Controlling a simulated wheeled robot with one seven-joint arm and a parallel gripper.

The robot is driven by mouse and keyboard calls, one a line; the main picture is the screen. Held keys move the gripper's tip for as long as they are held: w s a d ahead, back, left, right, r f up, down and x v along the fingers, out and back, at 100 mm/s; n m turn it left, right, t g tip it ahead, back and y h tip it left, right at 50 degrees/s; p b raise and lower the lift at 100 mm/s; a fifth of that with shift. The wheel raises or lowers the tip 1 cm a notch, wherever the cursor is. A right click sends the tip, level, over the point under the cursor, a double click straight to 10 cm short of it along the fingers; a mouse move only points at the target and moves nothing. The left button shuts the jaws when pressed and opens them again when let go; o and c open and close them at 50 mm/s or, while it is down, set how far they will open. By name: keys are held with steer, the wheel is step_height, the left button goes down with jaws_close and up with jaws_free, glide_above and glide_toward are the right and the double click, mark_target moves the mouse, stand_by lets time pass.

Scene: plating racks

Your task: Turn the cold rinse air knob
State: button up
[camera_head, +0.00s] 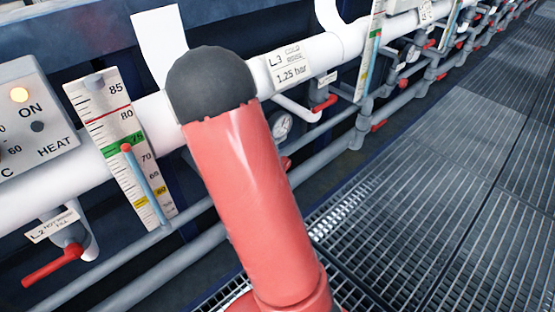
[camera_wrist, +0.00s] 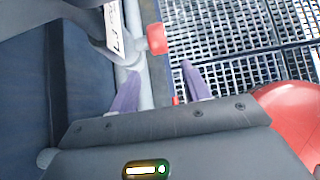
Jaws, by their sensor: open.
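In the head view, a white label (camera_head: 290,67) reading L.3 and 1.25 bar is on the white pipe; its small middle print is blurred. A red valve handle (camera_head: 324,103) is on the piping just below it. I cannot tell for certain which handle is the cold rinse air knob. In the wrist view, my gripper (camera_wrist: 160,82) is open and empty, its two purple fingers apart. A red knob (camera_wrist: 156,39) on a grey pipe is beyond the fingertips, roughly between them, not held. My red arm hides the gripper in the head view.
A control box (camera_head: 36,112) with a lit ON lamp and a level scale (camera_head: 122,146) are at the left. Another red-handled valve (camera_head: 55,265) is at lower left. Several more valves follow the pipes to upper right. Metal grating (camera_head: 430,200) leaves open floor at right.

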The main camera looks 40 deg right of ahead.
steer(key=a, duration=0.7)
steer(key=shift+s+a, duration=0.35)
